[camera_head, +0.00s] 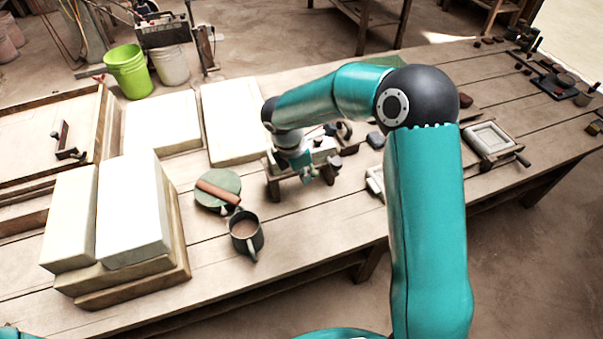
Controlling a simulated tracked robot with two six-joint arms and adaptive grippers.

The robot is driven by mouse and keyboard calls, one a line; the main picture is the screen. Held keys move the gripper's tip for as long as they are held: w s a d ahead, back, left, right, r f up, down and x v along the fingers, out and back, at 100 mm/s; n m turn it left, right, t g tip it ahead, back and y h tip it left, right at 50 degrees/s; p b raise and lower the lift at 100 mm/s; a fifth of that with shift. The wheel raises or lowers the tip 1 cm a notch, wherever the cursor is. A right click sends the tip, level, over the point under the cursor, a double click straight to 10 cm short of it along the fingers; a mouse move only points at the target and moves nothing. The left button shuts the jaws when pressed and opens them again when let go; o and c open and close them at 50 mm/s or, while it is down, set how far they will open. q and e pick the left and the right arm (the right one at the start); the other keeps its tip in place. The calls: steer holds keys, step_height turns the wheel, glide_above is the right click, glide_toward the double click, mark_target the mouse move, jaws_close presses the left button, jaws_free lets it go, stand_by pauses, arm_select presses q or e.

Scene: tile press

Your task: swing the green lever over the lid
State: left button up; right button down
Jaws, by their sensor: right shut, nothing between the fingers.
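My right arm reaches across the bench from the lower right. Its gripper (307,172) is shut and empty, pointing down at a small pale press-like block on a wooden stand (274,188). The wrist and fingers cover much of this block, and I cannot tell whether they touch it. Small dark parts show at its right side. I cannot make out a green lever or the lid clearly; they may be behind my gripper. My left gripper is not in view.
A green mug (246,232) and a round green disc (217,190) with a brown roller (218,193) stand left of the press. Large pale slabs (133,210) fill the bench's left. A framed tile mould (490,140) lies right of my arm.

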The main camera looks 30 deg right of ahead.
steer(key=shift+s+d+r, duration=0.15)
steer(key=shift+s+d, duration=0.1)
steer(key=shift+d, duration=0.4)
